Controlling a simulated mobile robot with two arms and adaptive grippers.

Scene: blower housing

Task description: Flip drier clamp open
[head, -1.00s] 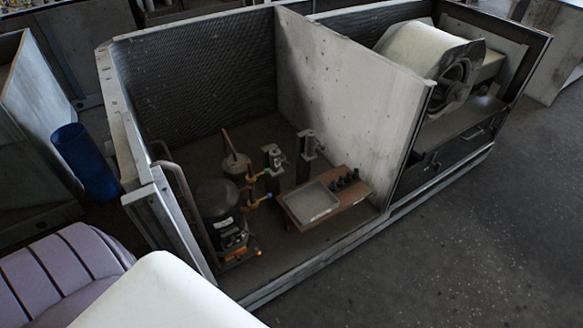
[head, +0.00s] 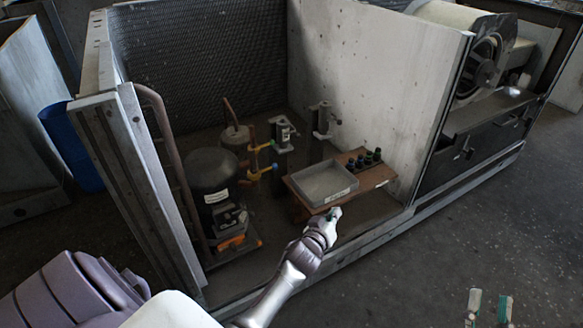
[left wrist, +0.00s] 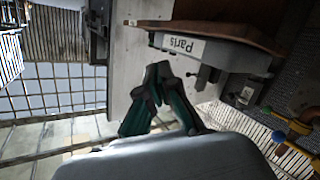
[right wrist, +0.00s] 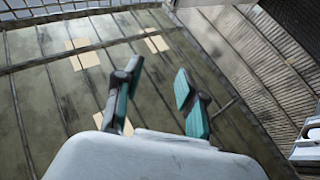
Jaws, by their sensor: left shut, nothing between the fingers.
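Two dark upright posts with grey clamp-like heads stand in the housing in the head view: a left clamp (head: 283,132) and a right clamp (head: 322,120). I cannot tell which is the drier clamp or whether either is open. Clamp-like grey hardware (left wrist: 205,76) also shows in the left wrist view. My left gripper (head: 334,213) is at the front edge of the parts tray, in front of both clamps and apart from them. Its fingertips (left wrist: 158,72) are together and empty. My right gripper (head: 488,300) is outside the housing at lower right, open and empty (right wrist: 158,78).
A grey parts tray (head: 325,184) and several black fittings sit on a wooden stand (head: 378,177). A black compressor (head: 211,178) and yellow-handled valves (head: 258,160) stand left of the clamps. A pale partition (head: 385,90) rises behind. Open floor lies right.

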